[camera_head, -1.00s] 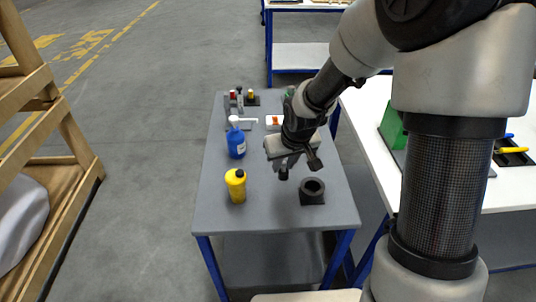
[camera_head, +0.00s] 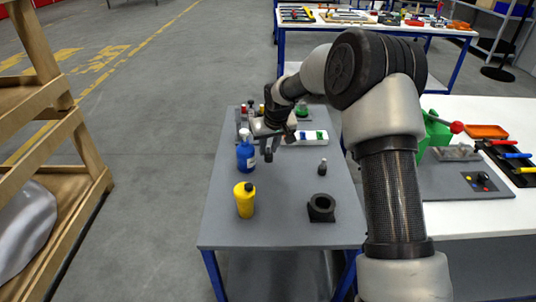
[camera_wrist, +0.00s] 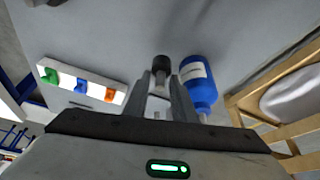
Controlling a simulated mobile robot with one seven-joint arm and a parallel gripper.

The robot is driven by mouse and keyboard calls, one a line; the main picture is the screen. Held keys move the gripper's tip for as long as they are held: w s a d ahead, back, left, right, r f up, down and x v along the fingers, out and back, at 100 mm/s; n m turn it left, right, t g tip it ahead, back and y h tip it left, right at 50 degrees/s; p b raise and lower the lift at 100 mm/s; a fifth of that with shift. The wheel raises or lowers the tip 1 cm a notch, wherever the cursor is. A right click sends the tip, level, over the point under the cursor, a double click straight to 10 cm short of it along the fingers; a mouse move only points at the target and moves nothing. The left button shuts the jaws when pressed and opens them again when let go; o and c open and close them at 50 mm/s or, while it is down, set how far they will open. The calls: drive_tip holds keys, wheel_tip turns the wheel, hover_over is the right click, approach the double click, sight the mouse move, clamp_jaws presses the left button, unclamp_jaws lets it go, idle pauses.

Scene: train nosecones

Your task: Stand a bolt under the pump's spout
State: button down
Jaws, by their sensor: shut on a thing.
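My gripper (camera_head: 270,147) is above the far half of the grey table, just right of the blue pump bottle (camera_head: 246,155). It is shut on a bolt (camera_head: 268,157), whose dark head points down below the fingers. In the wrist view the bolt's black head (camera_wrist: 161,63) shows between the fingertips of my gripper (camera_wrist: 160,80). The blue bottle (camera_wrist: 197,82) is close by on the right there, apart from the bolt. Another bolt (camera_head: 322,168) stands upright to the right.
A yellow bottle (camera_head: 244,202) and a black block with a round hole (camera_head: 321,208) stand on the near part of the grey table (camera_head: 280,228). A white strip with coloured pieces (camera_head: 308,137) lies behind my gripper.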

sight(268, 153)
drive_tip(key=shift+w+a, duration=0.1)
drive_tip(key=shift+w, duration=0.2)
drive_tip(key=shift+f, duration=1.75)
drive_tip(key=shift+f+b, duration=0.15)
drive_tip(key=shift+b, duration=0.2)
drive_tip(key=c, duration=1.7)
unclamp_jaws()
drive_tip(key=shift+c, duration=0.2)
